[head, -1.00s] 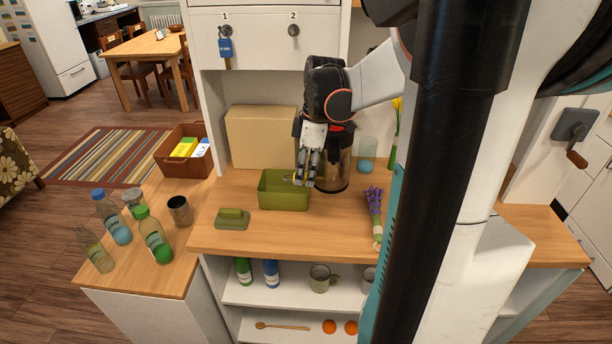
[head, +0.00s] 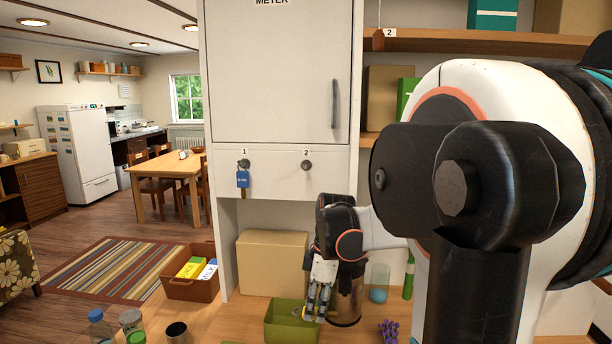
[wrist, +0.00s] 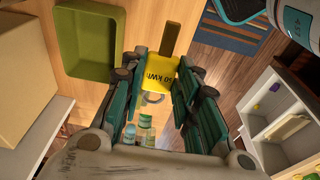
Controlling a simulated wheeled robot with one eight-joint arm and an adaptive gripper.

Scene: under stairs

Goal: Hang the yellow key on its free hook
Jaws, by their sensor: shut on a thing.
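The yellow key's tag (wrist: 158,72), with dark printing, sits between the fingers of my gripper (wrist: 160,90) in the wrist view. A brown strip sticks out beyond the tag, and a pale ring shows on its near side. In the head view my gripper (head: 319,302) points down beside the right end of the olive green tray (head: 278,333); the key is too small to make out clearly there. Hook 2 (head: 306,166) on the white cabinet is bare. Hook 1 (head: 243,163) carries a blue tag (head: 242,180) with a key below it.
A dark glass jar (head: 346,303) stands right behind my gripper. A cardboard box (head: 271,263) stands behind the tray, under the hook panel. A cabinet door handle (head: 334,104) juts out above hook 2. The space in front of the hook panel is clear.

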